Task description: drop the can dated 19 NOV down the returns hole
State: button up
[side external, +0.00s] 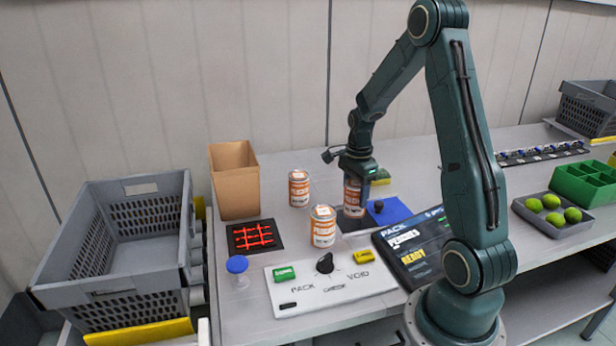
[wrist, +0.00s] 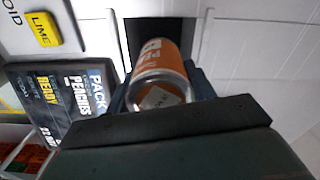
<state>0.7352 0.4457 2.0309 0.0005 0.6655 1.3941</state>
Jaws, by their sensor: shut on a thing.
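My gripper (side external: 357,176) points down and is shut on an orange and white can (side external: 353,201), held upright. In the wrist view the same can (wrist: 163,62) sits between the fingers of my gripper (wrist: 165,92), with a pale label on its lid that I cannot read. A dark square opening (wrist: 146,32) shows behind and below the can there. Two similar cans stand on the bench, one at the back (side external: 299,190) and one in front (side external: 323,228). Their dates are too small to read.
A display (side external: 412,246) reads PACK, PEACHES, READY. A white panel (side external: 335,290) has a black knob, a green button and a yellow one. A cardboard box (side external: 234,182), a black pad with a red grid (side external: 254,236) and a blue mat (side external: 397,211) are nearby.

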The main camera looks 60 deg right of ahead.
jog(key=o, duration=1.3)
notch_tip(320, 180, up, 14)
jog(key=shift+f, duration=0.1)
dwell(0.9)
